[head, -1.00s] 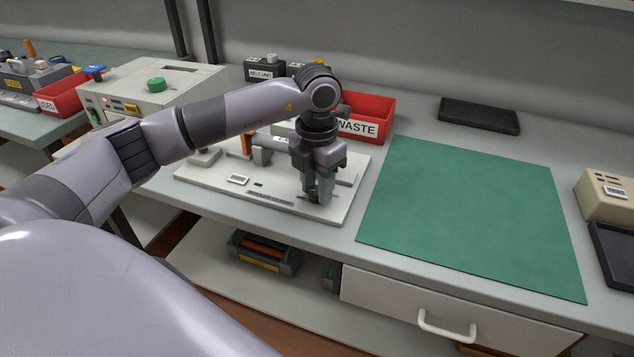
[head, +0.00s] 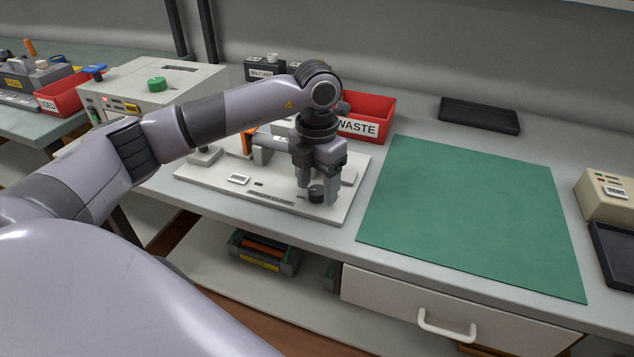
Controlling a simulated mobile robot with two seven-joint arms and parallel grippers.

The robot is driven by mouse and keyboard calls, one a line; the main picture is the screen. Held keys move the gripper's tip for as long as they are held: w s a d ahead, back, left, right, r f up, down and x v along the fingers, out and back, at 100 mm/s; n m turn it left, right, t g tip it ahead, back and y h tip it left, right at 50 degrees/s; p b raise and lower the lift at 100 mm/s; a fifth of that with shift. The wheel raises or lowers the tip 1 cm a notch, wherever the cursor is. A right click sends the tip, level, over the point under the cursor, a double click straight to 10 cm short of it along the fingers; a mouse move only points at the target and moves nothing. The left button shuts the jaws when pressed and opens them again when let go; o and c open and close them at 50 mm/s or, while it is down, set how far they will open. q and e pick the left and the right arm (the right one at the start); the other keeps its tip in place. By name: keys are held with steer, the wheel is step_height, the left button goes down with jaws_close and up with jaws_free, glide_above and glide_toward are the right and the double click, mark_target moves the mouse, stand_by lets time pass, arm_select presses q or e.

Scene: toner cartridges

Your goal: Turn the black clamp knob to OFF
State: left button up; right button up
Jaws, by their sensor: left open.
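The black clamp knob (head: 316,193) stands near the front right edge of a white fixture plate (head: 215,184) on the bench. My left gripper (head: 317,190) points down at the knob with its fingers apart, one on each side of it. Whether the fingers touch the knob cannot be told. Small lettering on the plate by the knob is too small to read. My right gripper is not in view.
A red WASTE bin (head: 375,112) stands behind the plate. A green mat (head: 470,210) lies clear to the right, with a dark tray (head: 480,115) behind it.

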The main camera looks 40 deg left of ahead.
mark_target(317, 190)
arm_select(q)
step_height(317, 190, up, 7)
steer(key=shift+f, duration=0.1)
steer(key=shift+s, duration=0.1)
stand_by(0.6)
